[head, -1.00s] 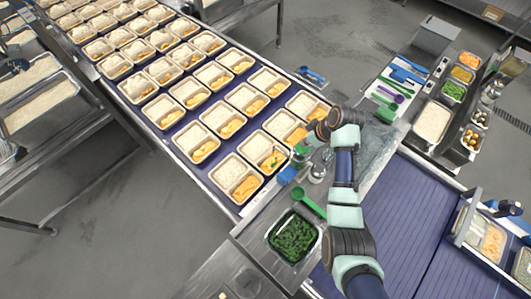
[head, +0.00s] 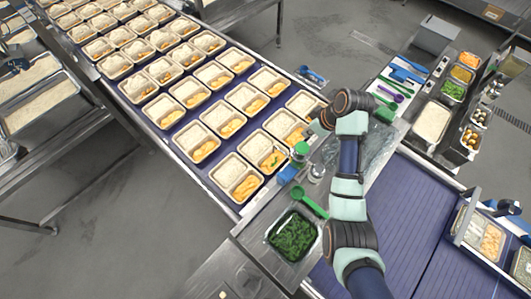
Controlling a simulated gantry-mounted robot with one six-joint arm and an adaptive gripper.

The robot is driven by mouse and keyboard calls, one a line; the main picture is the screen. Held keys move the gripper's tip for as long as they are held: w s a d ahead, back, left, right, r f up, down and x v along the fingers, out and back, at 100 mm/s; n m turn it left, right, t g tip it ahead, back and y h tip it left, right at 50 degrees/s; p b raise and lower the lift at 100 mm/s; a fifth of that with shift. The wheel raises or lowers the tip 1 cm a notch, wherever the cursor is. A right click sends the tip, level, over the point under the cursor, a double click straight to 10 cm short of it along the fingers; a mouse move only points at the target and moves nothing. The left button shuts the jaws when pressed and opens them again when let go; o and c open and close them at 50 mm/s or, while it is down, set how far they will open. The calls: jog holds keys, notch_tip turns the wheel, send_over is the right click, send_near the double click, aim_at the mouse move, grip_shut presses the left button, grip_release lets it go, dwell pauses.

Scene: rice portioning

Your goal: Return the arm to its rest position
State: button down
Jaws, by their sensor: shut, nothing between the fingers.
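My arm reaches up from the lower right over the steel worktop. My gripper (head: 300,161) is small in the head view, over the worktop beside the right edge of the tray belt. It is shut and holds nothing. Its fingertips are hard to make out against the blue and green items near it.
Rows of trays with rice and orange food fill the belt (head: 232,204) left of my gripper. Utensils lie on a white board (head: 397,88) at the upper right. The dark blue conveyor (head: 415,220) right of my arm is largely clear.

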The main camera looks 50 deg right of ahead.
dwell(0.4)
jog(key=w+a+r+t+h, duration=0.1)
jog(key=w+a+r, duration=0.1)
jog(key=w+a, duration=0.35)
jog(key=w+a+r+t, duration=0.1)
jog(key=w+a, duration=0.1)
jog(key=a, duration=0.6)
jog(key=w+a+r+t+h, duration=0.1)
jog(key=w+a+r, duration=0.15)
jog(key=a, duration=0.45)
jog(key=s+a+r+t, duration=0.1)
jog(key=a+r, duration=0.2)
jog(key=a, duration=0.4)
jog(key=s+a+r+t+y, duration=0.1)
jog(key=a+r, duration=0.3)
jog(key=a, duration=0.4)
jog(key=s+a+r+t+y, duration=0.1)
jog(key=a+r+t, duration=0.2)
jog(key=a, duration=0.5)
jog(key=shift+s+r+n, duration=0.3)
jog(key=shift+s+r, duration=0.1)
